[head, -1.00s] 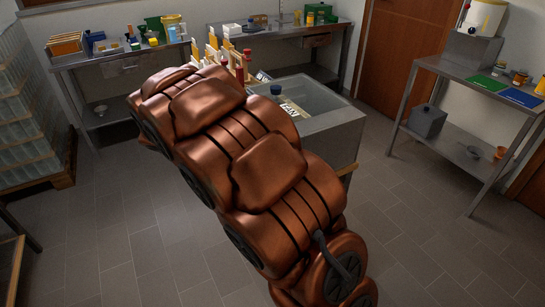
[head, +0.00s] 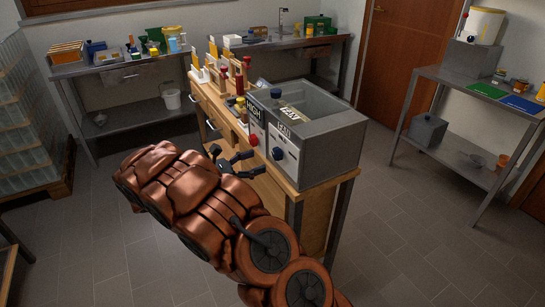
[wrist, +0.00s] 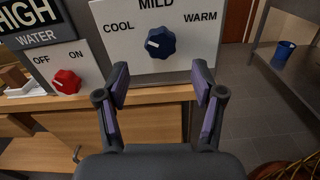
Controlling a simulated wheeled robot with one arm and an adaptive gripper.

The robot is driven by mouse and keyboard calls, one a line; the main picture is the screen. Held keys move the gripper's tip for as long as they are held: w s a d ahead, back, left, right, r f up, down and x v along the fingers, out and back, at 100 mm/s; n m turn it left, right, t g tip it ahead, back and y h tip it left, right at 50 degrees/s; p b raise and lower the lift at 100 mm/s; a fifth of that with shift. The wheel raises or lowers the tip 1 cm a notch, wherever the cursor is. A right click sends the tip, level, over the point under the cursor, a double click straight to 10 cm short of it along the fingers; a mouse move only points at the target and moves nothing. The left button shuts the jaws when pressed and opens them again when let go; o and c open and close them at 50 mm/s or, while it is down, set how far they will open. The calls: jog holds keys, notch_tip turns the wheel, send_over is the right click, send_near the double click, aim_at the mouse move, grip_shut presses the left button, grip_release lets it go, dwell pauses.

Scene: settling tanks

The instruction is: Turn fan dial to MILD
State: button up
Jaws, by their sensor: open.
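The fan dial is a dark blue lobed knob (wrist: 161,42) on a white plate (wrist: 180,62) marked COOL at left, MILD on top and WARM at right. Its white mark sits on the left side, toward COOL. In the head view the blue knob (head: 278,153) is on the front of a grey tank unit (head: 330,140), under a FAN label (head: 284,131). My gripper (wrist: 161,78) is open and empty, its fingers below the dial and apart from it. In the head view my gripper (head: 232,160) is left of the unit's front.
A red OFF/ON knob (wrist: 66,81) under a WATER label (wrist: 35,38) sits left of the dial. The unit stands on a wooden bench (head: 270,184) with red-topped items at its far end. A metal shelf table (head: 455,155) is at right; floor between is clear.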

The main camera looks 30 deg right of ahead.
aim_at(274, 155)
jog(key=d, duration=0.4)
jog(key=d+p, duration=0.1)
jog(key=d, duration=0.1)
jog(key=shift+s+d, duration=0.2)
jog(key=shift+s, duration=0.15)
